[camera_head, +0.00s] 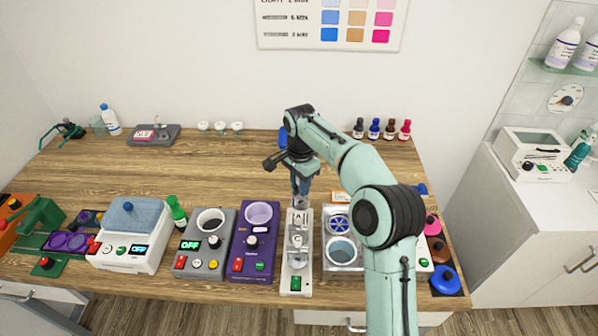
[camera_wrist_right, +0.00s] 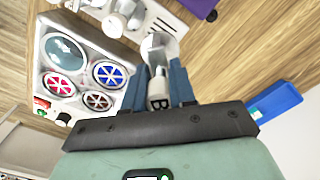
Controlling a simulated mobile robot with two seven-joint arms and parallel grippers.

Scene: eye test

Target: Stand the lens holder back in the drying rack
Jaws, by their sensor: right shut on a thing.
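My right gripper (camera_head: 300,188) points down over the wooden table, just behind a narrow white unit (camera_head: 297,272). In the right wrist view its blue-grey fingers (camera_wrist_right: 160,72) are shut on a small pale grey piece marked B (camera_wrist_right: 158,101), which appears to be the lens holder. A pale round end shows beyond the fingertips. In the head view the fingers and arm mostly hide it. I cannot tell whether it touches anything below. I cannot identify the drying rack for certain. My left gripper is out of view.
A purple device (camera_head: 254,265) stands left of the white unit, and a silver box with coloured round wells (camera_head: 341,251) stands right. A blue item (camera_wrist_right: 275,102) lies at the back. The table's middle left is clear.

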